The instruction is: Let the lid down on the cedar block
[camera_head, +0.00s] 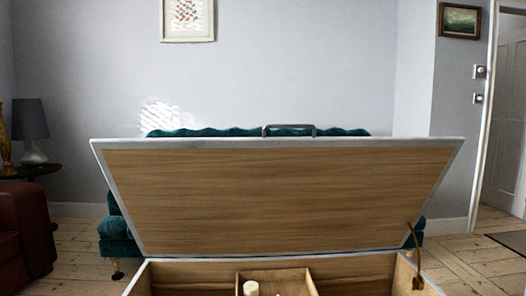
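The lid (280,195) stands raised and tilted, its wood-grain inner face towards me and a pale rim around it. A dark grey handle (289,127) shows at its top edge. Below it is the open chest (200,275), cut off by the bottom of the view. A wooden tray or compartment (275,275) inside holds a cream cylinder (251,288). Another pale thing beside it is mostly cut off. I cannot tell whether either is the cedar block. Neither gripper is in view.
A brown lid stay or strap (413,245) is at the right side, between lid and chest. A teal sofa (118,238) stands behind. A brown leather chair (22,235) and a side table with a lamp (31,130) are at the left. Bare floorboards (465,262) show at the right.

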